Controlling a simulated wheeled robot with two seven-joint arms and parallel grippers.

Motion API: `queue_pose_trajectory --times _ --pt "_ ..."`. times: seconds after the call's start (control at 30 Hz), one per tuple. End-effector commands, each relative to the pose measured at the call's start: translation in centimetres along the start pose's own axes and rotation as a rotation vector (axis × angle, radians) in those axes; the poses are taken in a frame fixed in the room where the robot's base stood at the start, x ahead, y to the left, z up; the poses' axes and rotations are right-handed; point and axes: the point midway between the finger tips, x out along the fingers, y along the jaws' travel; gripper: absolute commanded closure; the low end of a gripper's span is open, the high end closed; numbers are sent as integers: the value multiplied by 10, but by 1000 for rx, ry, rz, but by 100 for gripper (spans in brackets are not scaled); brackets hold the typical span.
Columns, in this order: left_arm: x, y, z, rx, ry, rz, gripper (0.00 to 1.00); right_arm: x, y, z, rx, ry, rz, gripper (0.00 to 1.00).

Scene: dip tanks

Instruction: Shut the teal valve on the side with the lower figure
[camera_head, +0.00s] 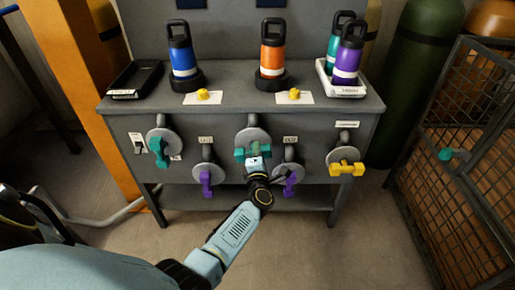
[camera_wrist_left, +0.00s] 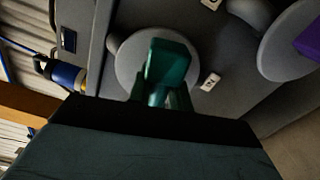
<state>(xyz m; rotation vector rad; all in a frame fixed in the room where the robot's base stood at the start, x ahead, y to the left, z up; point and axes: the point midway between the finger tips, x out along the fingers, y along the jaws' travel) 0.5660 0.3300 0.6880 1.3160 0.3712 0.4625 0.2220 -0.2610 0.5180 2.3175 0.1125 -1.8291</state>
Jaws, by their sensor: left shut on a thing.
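Two teal valves show on the cabinet front in the head view. The left teal valve (camera_head: 159,149) has its handle pointing mostly downward. The middle teal valve (camera_head: 240,153) has its handle lying roughly level, partly hidden by my gripper. My left gripper (camera_head: 254,159) is shut on the middle teal valve's handle. The wrist view shows this teal handle (camera_wrist_left: 170,60) between the fingers, in front of a round grey plate (camera_wrist_left: 130,63). Two dark blue panels (camera_head: 190,3) (camera_head: 283,3) are cut off at the top, and no figures can be read. My right gripper is not in view.
Purple valves (camera_head: 206,180) (camera_head: 291,181) flank the gripped valve lower down; a yellow valve (camera_head: 347,168) is at right. Blue (camera_head: 182,58), orange (camera_head: 271,55), teal and purple bottles (camera_head: 347,62) stand on the cabinet top. A wire cage (camera_head: 465,155) stands at right.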

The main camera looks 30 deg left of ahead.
Motion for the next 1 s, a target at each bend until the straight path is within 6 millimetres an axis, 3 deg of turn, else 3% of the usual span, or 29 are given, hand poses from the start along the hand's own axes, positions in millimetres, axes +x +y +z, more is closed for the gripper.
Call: queue_pose_trajectory --times 0.4,0.97,1.0 --pt "-1 -4 0 203 0 -4 100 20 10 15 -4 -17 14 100" --pt "-1 -5 -1 238 -1 -3 100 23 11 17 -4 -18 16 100" --pt "-1 -5 -1 238 -1 -3 79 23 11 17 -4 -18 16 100"
